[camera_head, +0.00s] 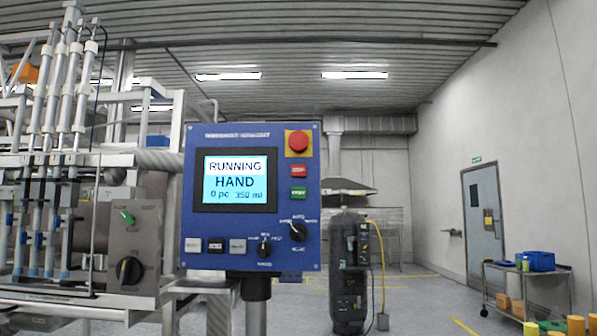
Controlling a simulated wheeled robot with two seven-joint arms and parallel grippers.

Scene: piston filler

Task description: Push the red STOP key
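A blue control panel (312,228) on a post faces me near the middle of the head view. Its lit screen (235,181) reads RUNNING, HAND, 0 pc, 350 ml. A small red key (298,171) sits right of the screen; its lettering is too small to read surely. A green key (298,193) is just below it. Above it is a large round red button (298,142) on a yellow base. Two black rotary knobs (299,231) (264,246) and several small keys are lower on the panel. Neither of my grippers is in view.
The filler machine with its upright cylinders (62,90) and a grey box with a knob (131,245) fills the left. A black tank (349,270) with a yellow hose stands behind the panel. A cart (520,290) with a blue crate is at right. Space before the panel looks clear.

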